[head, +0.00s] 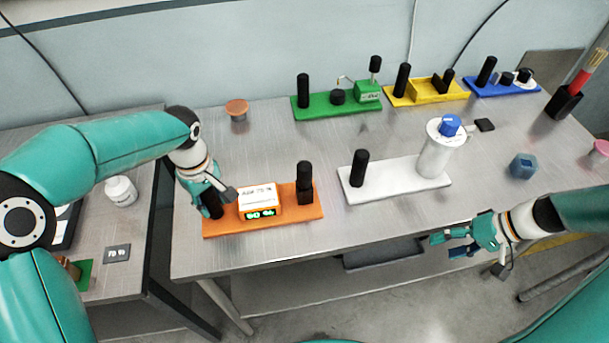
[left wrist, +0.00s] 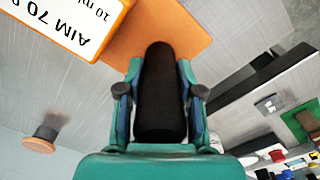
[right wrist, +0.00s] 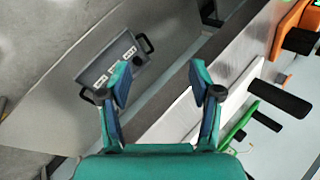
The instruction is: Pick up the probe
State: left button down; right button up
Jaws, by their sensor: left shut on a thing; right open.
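The orange module (head: 285,222) lies near the table's front left edge. It carries a white-topped box with a lit green display (head: 262,212). At its right end a black upright piece (head: 305,178) stands in a black holder; it may be the probe, though I cannot be sure. My left gripper (head: 210,197) is shut around the black post (left wrist: 160,95) at the module's left end, which still meets the orange base in the left wrist view. My right gripper (head: 449,244) is open and empty in front of the table's front edge.
A white module (head: 392,188) with a black post and a white cylinder stands to the right. Green (head: 335,108), yellow (head: 425,92) and blue (head: 503,83) modules line the back. A grey tray with handles (right wrist: 112,62) sits below the table.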

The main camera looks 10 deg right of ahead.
jog(key=w+r+n+h, duration=0.3)
jog(key=w+r+n, duration=0.5)
jog(key=r+n, duration=0.5)
pick_arm(q)
jog(key=shift+a, duration=0.1)
pick_arm(e)
notch_tip(320, 180, up, 9)
jog(key=n+g+h, duration=0.2)
jog(key=n+h, duration=0.1)
jog(key=n, duration=2.2)
send_over(304, 178)
jog(key=w+d, duration=0.2)
jog(key=shift+f, duration=0.15)
jog(key=shift+s+a+f+n+g+h, duration=0.15)
jog(key=shift+a+f+n+g+h, duration=0.2)
jog(key=shift+a+f, duration=0.4)
notch_tip(304, 178, down, 5)
jog(key=shift+r, duration=0.1)
jog(key=shift+s+a+f, duration=0.1)
jog(key=shift+f, duration=2.9)
